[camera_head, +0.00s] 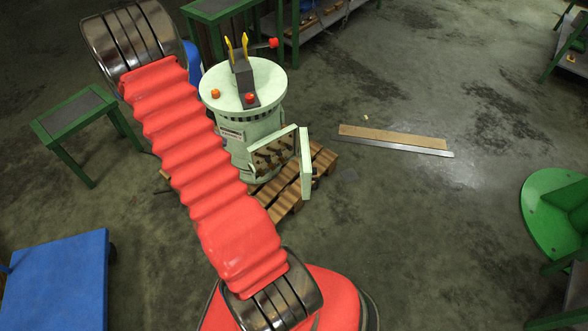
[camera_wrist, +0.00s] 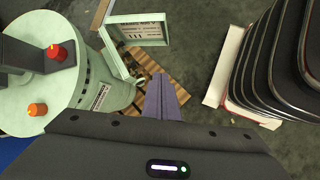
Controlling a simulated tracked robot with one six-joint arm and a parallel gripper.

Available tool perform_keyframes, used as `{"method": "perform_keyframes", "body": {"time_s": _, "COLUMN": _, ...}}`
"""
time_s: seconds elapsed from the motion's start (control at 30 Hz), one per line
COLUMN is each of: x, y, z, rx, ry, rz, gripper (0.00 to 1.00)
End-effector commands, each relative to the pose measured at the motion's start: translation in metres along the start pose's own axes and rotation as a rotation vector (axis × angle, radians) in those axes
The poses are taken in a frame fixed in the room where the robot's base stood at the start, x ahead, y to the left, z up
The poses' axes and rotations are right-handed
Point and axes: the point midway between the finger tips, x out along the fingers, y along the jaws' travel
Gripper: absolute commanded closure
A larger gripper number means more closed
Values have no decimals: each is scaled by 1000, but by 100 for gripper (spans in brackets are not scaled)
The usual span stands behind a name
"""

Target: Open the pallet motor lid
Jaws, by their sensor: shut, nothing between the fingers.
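The pale green round machine (camera_head: 262,100) stands on the wooden pallet (camera_head: 287,203). The motor box (camera_head: 272,152) sticks out at its lower right. A pale flat panel, which looks like the lid (camera_head: 305,165), stands swung out at the box's right side, so the box front is exposed. In the wrist view a framed pale panel (camera_wrist: 137,31) with a printed inner face stands out from the machine (camera_wrist: 40,80). My gripper (camera_wrist: 164,88) shows purple fingers close together, shut and empty, over the pallet and apart from the panel in the picture. It is hidden in the head view.
The machine top carries a red knob (camera_head: 250,98), an orange knob (camera_head: 215,94) and yellow prongs (camera_head: 237,46). A board with a metal strip (camera_head: 393,140) lies on the floor to the right. A green table (camera_head: 77,112) and a blue cart (camera_head: 58,280) stand left.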

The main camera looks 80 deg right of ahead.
Motion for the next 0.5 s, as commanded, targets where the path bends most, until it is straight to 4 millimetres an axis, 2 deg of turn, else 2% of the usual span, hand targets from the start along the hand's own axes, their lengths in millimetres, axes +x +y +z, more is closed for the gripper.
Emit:
{"method": "perform_keyframes", "body": {"time_s": 0.03, "x": 21, "y": 4, "z": 1, "rx": -13, "ry": -25, "rz": -14, "gripper": 100}}
{"method": "perform_keyframes", "body": {"time_s": 0.23, "x": 91, "y": 16, "z": 6, "rx": -73, "ry": -107, "rz": -49, "gripper": 100}}
{"method": "perform_keyframes", "body": {"time_s": 0.4, "x": 153, "y": 19, "z": 13, "rx": -128, "ry": -170, "rz": -85, "gripper": 100}}
{"method": "perform_keyframes", "body": {"time_s": 0.5, "x": 183, "y": 18, "z": 18, "rx": -157, "ry": -199, "rz": -104, "gripper": 100}}
